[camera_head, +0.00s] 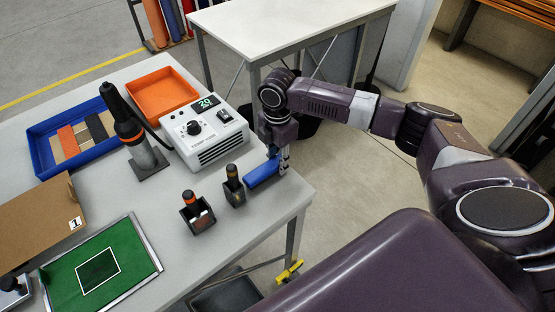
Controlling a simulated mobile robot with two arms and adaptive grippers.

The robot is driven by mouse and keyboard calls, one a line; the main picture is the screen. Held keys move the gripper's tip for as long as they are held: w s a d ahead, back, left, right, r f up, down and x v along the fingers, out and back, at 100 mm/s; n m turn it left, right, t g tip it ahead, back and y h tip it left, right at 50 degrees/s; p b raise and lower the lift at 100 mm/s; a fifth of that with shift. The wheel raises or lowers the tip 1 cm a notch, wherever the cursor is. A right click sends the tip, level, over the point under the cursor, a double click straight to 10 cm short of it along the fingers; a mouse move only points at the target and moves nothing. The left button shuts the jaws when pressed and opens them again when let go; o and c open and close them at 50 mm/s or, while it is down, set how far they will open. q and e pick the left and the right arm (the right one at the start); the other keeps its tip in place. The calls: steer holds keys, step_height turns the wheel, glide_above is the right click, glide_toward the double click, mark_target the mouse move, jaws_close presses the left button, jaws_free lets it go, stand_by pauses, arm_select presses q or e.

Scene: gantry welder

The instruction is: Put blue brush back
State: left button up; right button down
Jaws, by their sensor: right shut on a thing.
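The blue brush (262,172) shows as a blue, elongated body near the table's right edge, beside the white control box. My right gripper (284,165) is shut on its right end. The fingers hide part of it, and I cannot tell whether it touches the tabletop. My left gripper is not in view.
The white control box (211,138) stands close behind the brush. A soldering tool (138,137) stands upright on its stand. A blue tray (50,163), an orange tray (161,92), a cardboard box (40,215) and a green mat (125,252) occupy the table (185,266).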

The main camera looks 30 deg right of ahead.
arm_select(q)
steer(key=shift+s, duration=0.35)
arm_select(e)
steer(key=shift+f, duration=0.1)
steer(key=c, duration=1.6)
jaws_free()
arm_select(q)
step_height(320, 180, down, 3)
steer(key=b, duration=0.3)
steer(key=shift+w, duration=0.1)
arm_select(e)
step_height(320, 180, up, 12)
